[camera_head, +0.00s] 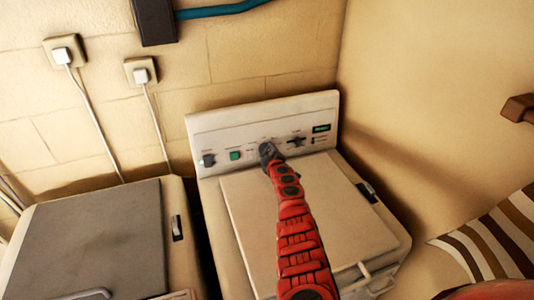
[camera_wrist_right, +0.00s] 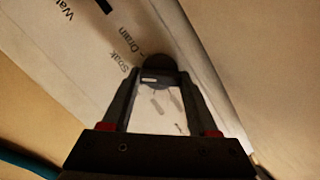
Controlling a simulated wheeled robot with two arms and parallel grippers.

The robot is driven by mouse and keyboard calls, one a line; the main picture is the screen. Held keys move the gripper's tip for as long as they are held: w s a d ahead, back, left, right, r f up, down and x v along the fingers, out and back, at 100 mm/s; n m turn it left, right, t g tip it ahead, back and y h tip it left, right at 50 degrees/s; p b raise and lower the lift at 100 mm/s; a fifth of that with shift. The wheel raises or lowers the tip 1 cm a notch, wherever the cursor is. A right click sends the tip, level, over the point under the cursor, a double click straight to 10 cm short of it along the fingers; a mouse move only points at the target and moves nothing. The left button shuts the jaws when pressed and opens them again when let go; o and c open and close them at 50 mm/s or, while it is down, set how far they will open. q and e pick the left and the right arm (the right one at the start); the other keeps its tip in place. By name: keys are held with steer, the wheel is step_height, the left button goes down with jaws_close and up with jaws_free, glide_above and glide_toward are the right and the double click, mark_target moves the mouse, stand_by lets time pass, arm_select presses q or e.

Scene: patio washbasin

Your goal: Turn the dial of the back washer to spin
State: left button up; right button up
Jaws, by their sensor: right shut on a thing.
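A cream washer (camera_head: 222,207) with an upright control panel (camera_head: 220,137) stands in the middle of the head view. The panel has a dark knob at its left (camera_head: 208,160), a green button (camera_head: 235,155), another dark knob (camera_head: 297,138) and a green display (camera_head: 321,128). My right gripper (camera_head: 268,153) reaches the panel's middle and is shut on a dark round dial (camera_wrist_right: 157,62). In the right wrist view the dial sits between the fingertips (camera_wrist_right: 158,80), beside printed words including "Soak" and "Drain". The gripper covers the dial in the head view, and its pointer setting cannot be read.
A second machine with a grey lid (camera_head: 90,240) stands at the left, across a narrow gap. White plugs (camera_head: 62,55) and cords hang on the block wall behind. A plain wall is close on the right, with a striped cloth (camera_head: 490,240) below it.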

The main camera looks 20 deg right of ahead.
steer(key=shift+c, duration=1)
steer(key=shift+n, duration=0.3)
steer(key=n+b, duration=0.1)
steer(key=n, duration=0.1)
steer(key=shift+n, duration=0.3)
steer(key=shift+a+f+n+t+h+b, duration=0.1)
steer(key=shift+n+t+b, duration=0.1)
steer(key=shift+n, duration=0.5)
steer(key=shift+d+f+n+t+h+b, duration=0.1)
steer(key=shift+n+b, duration=0.15)
steer(key=shift+n, duration=0.45)
steer(key=shift+a+n+t+h+b, duration=0.1)
steer(key=shift+n+b, duration=0.1)
steer(key=shift+n, duration=0.5)
steer(key=o, duration=1.4)
